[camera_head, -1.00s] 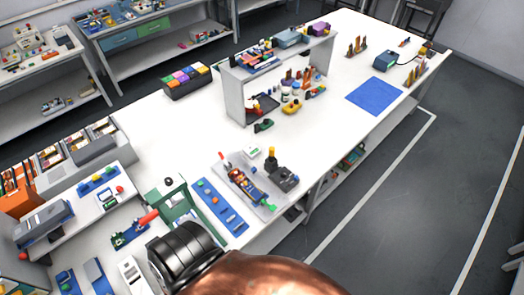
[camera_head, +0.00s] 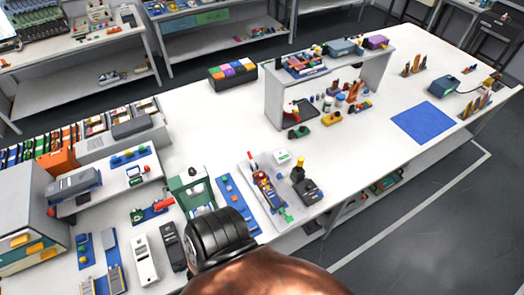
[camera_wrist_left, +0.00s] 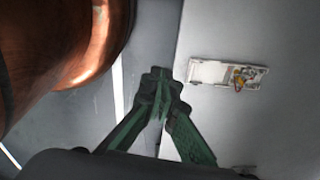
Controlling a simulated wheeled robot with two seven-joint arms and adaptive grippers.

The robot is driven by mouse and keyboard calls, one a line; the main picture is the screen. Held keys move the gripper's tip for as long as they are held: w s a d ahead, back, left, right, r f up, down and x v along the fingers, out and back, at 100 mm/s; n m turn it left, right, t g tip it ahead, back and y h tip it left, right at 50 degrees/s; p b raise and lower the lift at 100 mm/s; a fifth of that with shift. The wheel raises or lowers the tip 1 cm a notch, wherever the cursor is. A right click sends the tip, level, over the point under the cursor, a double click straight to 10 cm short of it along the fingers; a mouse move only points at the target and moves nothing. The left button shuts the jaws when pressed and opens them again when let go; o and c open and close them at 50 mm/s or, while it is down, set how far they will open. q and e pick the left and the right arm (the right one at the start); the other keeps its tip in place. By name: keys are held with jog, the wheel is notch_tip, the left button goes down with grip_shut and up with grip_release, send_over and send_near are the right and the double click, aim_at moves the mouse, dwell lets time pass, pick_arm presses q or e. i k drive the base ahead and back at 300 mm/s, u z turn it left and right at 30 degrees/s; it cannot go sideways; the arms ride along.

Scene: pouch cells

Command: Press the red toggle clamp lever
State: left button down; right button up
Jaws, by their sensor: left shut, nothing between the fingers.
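A red lever (camera_head: 252,158) stands up at the back left of a grey fixture plate (camera_head: 285,221) on the white bench, in the head view. A larger red handle (camera_head: 163,204) sticks out left from a green frame (camera_head: 190,183); I cannot tell for sure which one is the toggle clamp's. In the left wrist view my left gripper (camera_wrist_left: 160,82) is shut and empty, its green fingers together. A pale plate (camera_wrist_left: 228,75) with small yellow parts lies right of the fingertips, apart from them. My right gripper is not in view.
My black and copper arm parts cover the bench's front edge in the head view. A blue strip (camera_head: 238,203) lies between the green frame and the fixture plate. A white shelf (camera_head: 275,99) stands behind. The bench around the blue mat (camera_head: 423,123) has free room.

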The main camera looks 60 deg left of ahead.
aim_at(249, 153)
jog(key=z, duration=0.05)
jog(key=i, duration=2.55)
jog(key=u, duration=2.9)
